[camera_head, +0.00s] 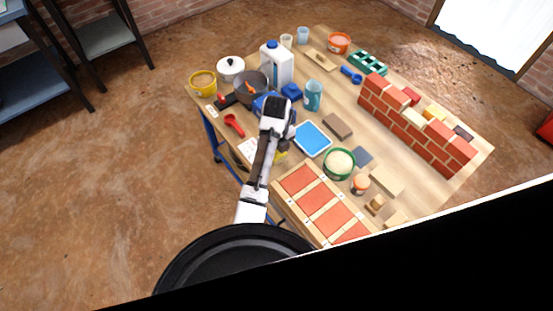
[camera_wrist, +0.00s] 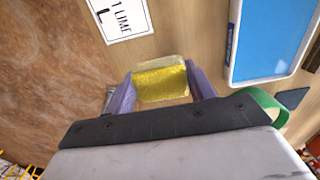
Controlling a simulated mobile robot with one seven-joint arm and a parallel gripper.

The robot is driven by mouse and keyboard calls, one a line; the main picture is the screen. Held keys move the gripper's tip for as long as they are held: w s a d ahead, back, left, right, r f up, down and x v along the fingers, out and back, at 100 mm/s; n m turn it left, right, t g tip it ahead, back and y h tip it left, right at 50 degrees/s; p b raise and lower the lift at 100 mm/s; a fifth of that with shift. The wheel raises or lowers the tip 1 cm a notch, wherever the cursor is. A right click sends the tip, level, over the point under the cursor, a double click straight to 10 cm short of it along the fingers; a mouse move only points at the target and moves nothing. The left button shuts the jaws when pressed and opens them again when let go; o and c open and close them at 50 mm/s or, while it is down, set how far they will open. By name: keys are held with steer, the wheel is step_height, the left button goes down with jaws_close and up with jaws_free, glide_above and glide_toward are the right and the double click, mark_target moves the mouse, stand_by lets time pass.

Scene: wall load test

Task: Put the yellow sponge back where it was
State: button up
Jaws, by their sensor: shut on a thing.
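The yellow sponge (camera_wrist: 162,84) is between the two purple fingers of my gripper (camera_wrist: 160,88) in the wrist view. The fingers are shut on its left and right sides. Its paler far edge faces away from my palm. In the head view only a small yellow patch of the sponge (camera_head: 282,155) shows beside my arm, and my arm hides most of the gripper. The sponge is over the wooden table, between a white printed card (camera_wrist: 117,15) and a blue tray with a white rim (camera_wrist: 233,72). I cannot tell whether it touches the tabletop.
A green bowl (camera_head: 339,174) stands right of the sponge, near orange-red panels (camera_head: 298,180) at the front edge. A red brick wall (camera_head: 415,130) stands at the right. A white jug (camera_head: 277,68), dark pan (camera_head: 250,88) and turquoise cup (camera_head: 313,96) stand behind my arm.

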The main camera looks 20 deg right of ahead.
steer(key=shift+f, duration=1.8)
steer(key=shift+f, duration=0.1)
steer(key=shift+f, duration=0.1)
steer(key=o, duration=1)
steer(key=shift+o, duration=0.2)
step_height(320, 180, up, 11)
steer(key=p, duration=0.3)
steer(key=shift+r+p, duration=0.75)
